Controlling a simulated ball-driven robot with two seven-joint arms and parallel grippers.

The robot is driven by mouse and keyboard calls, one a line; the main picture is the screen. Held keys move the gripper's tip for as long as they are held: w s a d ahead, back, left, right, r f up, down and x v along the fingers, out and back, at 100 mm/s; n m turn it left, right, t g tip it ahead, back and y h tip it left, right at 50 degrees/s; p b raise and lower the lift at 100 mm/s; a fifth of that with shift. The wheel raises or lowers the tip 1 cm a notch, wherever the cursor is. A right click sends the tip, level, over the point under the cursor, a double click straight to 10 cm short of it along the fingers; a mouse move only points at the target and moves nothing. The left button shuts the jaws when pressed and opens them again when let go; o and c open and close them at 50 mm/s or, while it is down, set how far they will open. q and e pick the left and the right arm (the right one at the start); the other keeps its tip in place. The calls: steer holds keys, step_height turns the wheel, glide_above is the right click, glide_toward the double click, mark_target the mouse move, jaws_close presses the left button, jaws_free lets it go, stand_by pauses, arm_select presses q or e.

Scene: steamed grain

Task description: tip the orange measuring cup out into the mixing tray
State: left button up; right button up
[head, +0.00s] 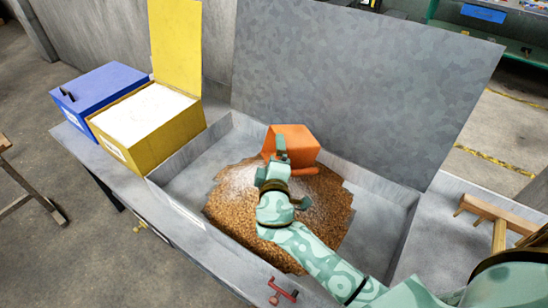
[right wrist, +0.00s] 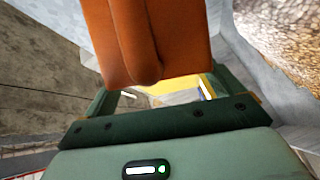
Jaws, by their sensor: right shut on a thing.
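The orange measuring cup (head: 293,143) is over the mixing tray (head: 385,208), near its back wall. My right gripper (head: 280,158) is shut on the cup and reaches in from the lower right. In the right wrist view the cup (right wrist: 148,40) stands up between the fingers. The cup looks tilted; its opening and contents are hidden from both views. In the tray lies a wide bed of brown grain (head: 235,218), with white powder (head: 238,180) spread on its upper left and around the gripper. My left gripper is not in view.
A yellow bin (head: 170,145) with its lid up holds white powder, left of the tray. A shut blue bin (head: 102,90) stands beside it. A tall grey panel (head: 360,80) rises behind the tray. A wooden rake-like tool (head: 497,218) lies at the right.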

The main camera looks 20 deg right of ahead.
steer(key=m+p, duration=0.1)
steer(key=r+m+y+p, duration=0.1)
steer(key=m, duration=0.1)
steer(key=shift+r+m+g+y+p, duration=0.3)
steer(key=shift+g+p, duration=0.05)
steer(key=shift+g, duration=0.05)
steer(key=shift+f+m+y+p, duration=0.2)
steer(key=shift+m+y+p, duration=0.2)
steer(key=shift+m+p, duration=0.3)
steer(key=m+y+p, duration=0.1)
steer(key=m+p, duration=0.1)
steer(key=p, duration=0.2)
steer(key=r+m+y+p, duration=0.1)
steer(key=m+y+p, duration=0.1)
steer(key=m+p, duration=0.1)
steer(key=shift+r+g+y+p, duration=0.15)
steer(key=shift+g+y+p, duration=0.15)
steer(key=shift+p, duration=0.35)
steer(key=shift+m, duration=0.3)
steer(key=shift+f, duration=0.35)
